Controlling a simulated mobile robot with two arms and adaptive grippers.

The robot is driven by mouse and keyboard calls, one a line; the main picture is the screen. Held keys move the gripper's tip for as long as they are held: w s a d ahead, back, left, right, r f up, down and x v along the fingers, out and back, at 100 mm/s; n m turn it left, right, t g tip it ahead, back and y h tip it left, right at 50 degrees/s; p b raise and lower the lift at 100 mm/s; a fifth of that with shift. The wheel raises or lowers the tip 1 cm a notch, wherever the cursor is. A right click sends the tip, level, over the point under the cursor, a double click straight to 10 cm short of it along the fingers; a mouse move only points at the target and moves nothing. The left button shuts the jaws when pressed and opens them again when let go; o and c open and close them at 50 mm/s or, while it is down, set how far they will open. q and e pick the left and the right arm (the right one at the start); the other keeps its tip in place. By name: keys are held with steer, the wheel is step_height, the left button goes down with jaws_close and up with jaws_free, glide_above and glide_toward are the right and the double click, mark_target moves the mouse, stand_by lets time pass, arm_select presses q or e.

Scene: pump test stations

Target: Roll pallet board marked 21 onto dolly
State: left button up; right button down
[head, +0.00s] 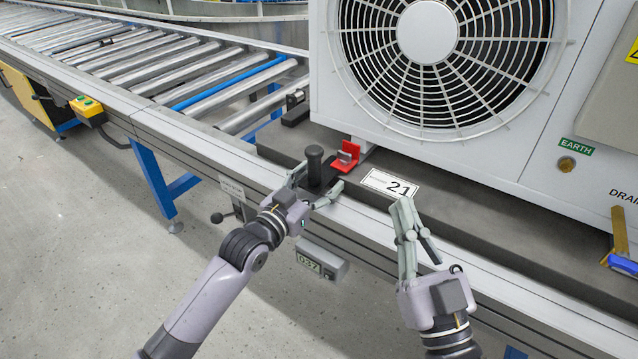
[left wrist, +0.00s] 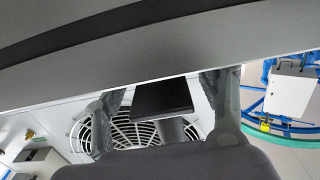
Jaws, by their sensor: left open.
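The pallet board (head: 480,208) is a dark slab on the conveyor, with a white label marked 21 (head: 390,185) on its top near the front edge. A large white fan unit (head: 585,90) stands on it. A black upright handle (head: 314,165) on a dark plate stands at the board's front left, beside a red bracket (head: 345,157). My left gripper (head: 318,188) is open, with its fingers on either side of the handle's base; contact is unclear. The left wrist view shows the dark plate (left wrist: 162,97) between the fingers. My right gripper (head: 404,203) is near the label, its fingertips close together. No dolly is identifiable.
The roller conveyor (head: 150,65) with one blue roller runs to the back left. A counter reading 037 (head: 322,262) and a small black-knobbed lever (head: 217,217) are on its front side. A blue-handled tool (head: 622,263) is at right. The floor at left is clear.

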arm_select(q)
steer(key=shift+w+d, duration=0.15)
steer(key=shift+c, duration=0.4)
jaws_close()
stand_by(0.5)
